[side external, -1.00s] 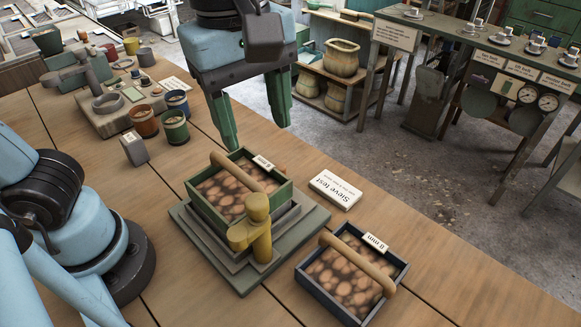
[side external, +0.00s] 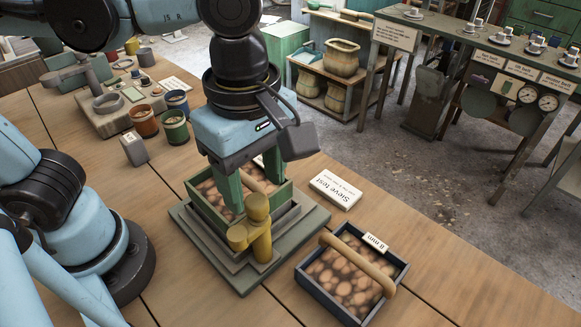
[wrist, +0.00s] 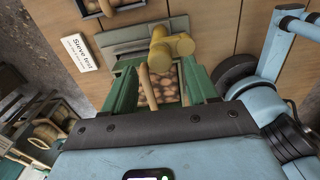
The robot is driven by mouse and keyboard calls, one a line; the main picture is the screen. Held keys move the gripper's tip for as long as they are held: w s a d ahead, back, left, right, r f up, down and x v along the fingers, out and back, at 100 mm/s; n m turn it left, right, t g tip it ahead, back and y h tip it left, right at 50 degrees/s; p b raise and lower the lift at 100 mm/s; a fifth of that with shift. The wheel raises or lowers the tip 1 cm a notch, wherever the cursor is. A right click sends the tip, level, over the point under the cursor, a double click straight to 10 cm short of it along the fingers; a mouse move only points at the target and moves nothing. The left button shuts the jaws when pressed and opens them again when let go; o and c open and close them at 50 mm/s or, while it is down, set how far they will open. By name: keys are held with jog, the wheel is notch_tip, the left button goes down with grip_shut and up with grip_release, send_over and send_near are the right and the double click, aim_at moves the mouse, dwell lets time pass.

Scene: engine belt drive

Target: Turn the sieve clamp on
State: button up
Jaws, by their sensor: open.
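The sieve clamp is a yellow knob-topped piece (side external: 257,228) at the front edge of the green sieve box. It also shows in the wrist view (wrist: 165,48), just beyond my fingertips. The green sieve box (side external: 278,202) sits on a stepped grey-green base (side external: 225,266) and holds brown lumps under a wooden handle. My gripper (side external: 262,188) points down over this box, behind the clamp and apart from it. In the wrist view its two green fingers (wrist: 158,85) are spread wide, with the wooden handle (wrist: 147,87) between them. My gripper hides part of the box in the side view.
A dark blue sieve box (side external: 350,275) with a wooden handle and an "8 mm" label stands at the front right. A white "Sieve test" sign (side external: 335,190) lies behind it. Several small pots (side external: 175,128) stand at the back left.

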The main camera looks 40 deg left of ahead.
aim_at(256, 200)
jog(key=shift+f, duration=1.55)
jog(key=shift+c, duration=0.2)
jog(key=c, duration=1)
